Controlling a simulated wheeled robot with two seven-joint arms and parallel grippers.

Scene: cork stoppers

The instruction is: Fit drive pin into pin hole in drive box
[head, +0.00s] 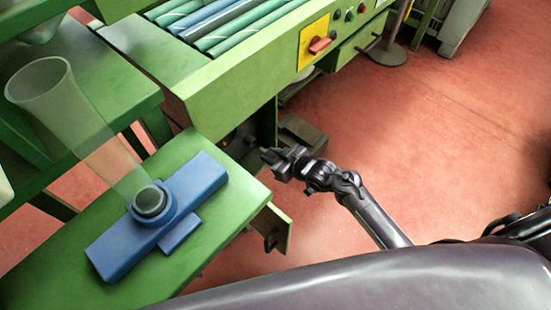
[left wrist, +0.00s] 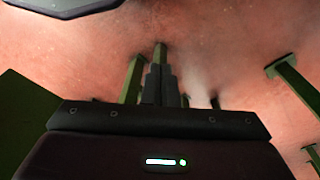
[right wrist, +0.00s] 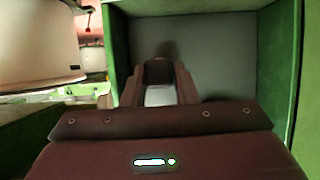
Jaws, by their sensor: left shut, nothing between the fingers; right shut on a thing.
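My right gripper (head: 270,157) reaches in from the right in the head view, beside the green machine's lower frame. In the right wrist view the right gripper (right wrist: 160,80) is shut on a small dark piece (right wrist: 158,72), probably the drive pin, mostly hidden by the fingers. A green-walled box (right wrist: 280,70) with a grey inner face, probably the drive box, lies beyond the fingertips. I cannot make out the pin hole or whether the piece touches the box. My left gripper (left wrist: 162,75) is shut and empty in the left wrist view, out of the head view.
A green bench (head: 50,275) at the left bears a blue fixture (head: 210,178) with a clear tube (head: 90,130). The green machine (head: 235,90) with a yellow switch panel (head: 313,42) stands behind. Red floor (head: 440,130) is open at the right.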

